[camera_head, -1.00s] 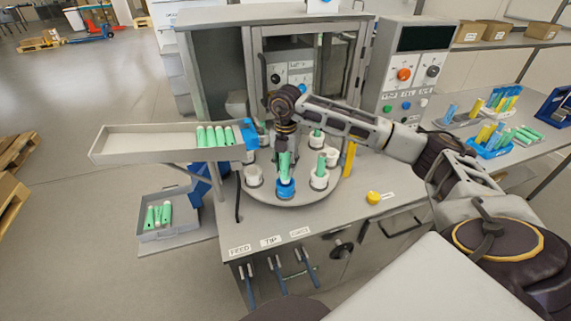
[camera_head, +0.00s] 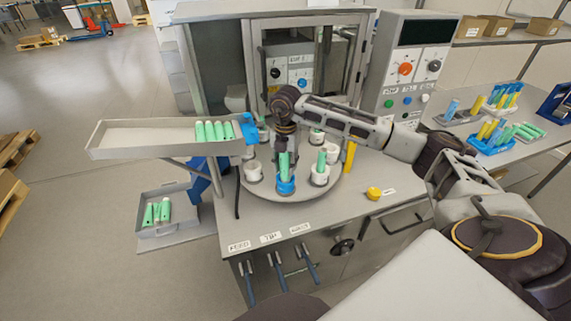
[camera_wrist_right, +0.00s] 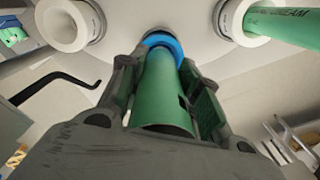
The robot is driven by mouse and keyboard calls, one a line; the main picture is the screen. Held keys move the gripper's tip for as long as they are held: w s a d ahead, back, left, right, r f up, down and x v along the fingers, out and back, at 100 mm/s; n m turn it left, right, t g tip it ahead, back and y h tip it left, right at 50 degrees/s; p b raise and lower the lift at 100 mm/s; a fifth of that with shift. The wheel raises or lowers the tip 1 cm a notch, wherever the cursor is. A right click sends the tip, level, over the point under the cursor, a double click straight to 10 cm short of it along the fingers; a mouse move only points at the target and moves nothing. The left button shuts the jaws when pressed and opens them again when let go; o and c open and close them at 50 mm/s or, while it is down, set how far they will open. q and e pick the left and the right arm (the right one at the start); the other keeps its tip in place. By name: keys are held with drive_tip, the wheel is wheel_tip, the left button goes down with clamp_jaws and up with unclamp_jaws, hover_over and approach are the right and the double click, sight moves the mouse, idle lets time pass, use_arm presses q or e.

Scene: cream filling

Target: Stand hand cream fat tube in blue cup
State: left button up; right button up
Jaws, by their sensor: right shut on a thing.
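The blue cup (camera_head: 286,186) stands at the front of the round turntable. A green hand cream tube (camera_head: 284,164) stands upright with its lower end in the cup. My right gripper (camera_head: 285,150) comes down from above and is shut on the tube. In the right wrist view the tube (camera_wrist_right: 165,90) lies between the two fingers (camera_wrist_right: 162,95), and its far end meets the blue ring of the cup (camera_wrist_right: 163,42). How deep the tube sits is hidden. My left gripper is not in view.
White cups (camera_head: 253,172) stand around the turntable (camera_head: 318,194), some holding green tubes. A grey chute (camera_head: 150,138) with several green tubes reaches in from the left. A yellow knob (camera_head: 374,193) sits on the worktop. The machine cabinet (camera_head: 215,70) stands behind.

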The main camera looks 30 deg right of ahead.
drive_tip(key=shift+f+b, duration=0.9)
drive_tip(key=shift+f, duration=0.55)
drive_tip(key=o, duration=0.8)
drive_tip(key=shift+r, duration=0.1)
drive_tip(key=shift+r, duration=5.95)
drive_tip(key=shift+s+f, duration=0.1)
